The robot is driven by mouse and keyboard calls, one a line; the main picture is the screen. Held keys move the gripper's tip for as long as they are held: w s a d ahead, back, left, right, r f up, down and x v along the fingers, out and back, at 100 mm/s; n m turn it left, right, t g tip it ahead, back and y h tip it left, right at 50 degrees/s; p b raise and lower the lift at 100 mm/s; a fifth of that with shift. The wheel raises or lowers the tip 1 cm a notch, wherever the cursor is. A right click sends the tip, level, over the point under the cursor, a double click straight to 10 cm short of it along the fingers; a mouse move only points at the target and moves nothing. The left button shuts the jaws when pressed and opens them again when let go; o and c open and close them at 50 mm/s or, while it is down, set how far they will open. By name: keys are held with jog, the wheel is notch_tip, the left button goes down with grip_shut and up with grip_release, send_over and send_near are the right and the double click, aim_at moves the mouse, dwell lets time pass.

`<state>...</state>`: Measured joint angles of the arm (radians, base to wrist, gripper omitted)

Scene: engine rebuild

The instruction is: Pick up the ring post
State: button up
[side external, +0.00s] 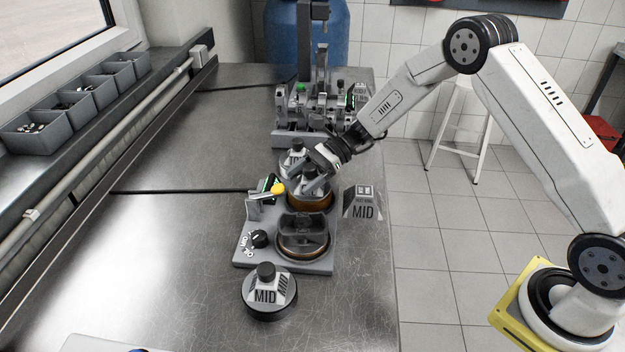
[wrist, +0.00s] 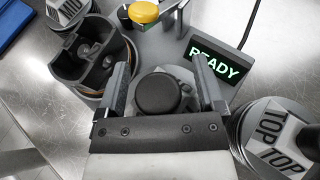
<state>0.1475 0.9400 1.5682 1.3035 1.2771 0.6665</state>
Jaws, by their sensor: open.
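My gripper (side external: 314,182) is over the far round seat of the grey station. In the wrist view my gripper (wrist: 160,72) is open, with one finger on each side of a black round knob (wrist: 158,93). The knob tops a grey piece, which looks like the ring post. A gap shows between the knob and each finger. In the side view this piece (side external: 309,187) is largely covered by my gripper. Its lower part is hidden in the wrist view.
The station's near cup (side external: 302,238), copper-rimmed, also shows beside my left finger (wrist: 92,60). A yellow button (side external: 278,188) and a READY display (wrist: 220,64) are close by. A TOP-labelled piece (wrist: 275,140) and a MID-labelled knobbed piece (side external: 267,292) stand apart.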

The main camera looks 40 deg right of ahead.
aim_at(303, 179)
grip_shut()
jog(key=shift+r, duration=0.25)
jog(key=shift+r, duration=1.5)
jog(key=s+d+r, duration=0.2)
jog(key=s+r, duration=0.7)
jog(key=s, duration=0.4)
jog(key=shift+s+r, duration=0.3)
jog(key=shift+s, duration=0.1)
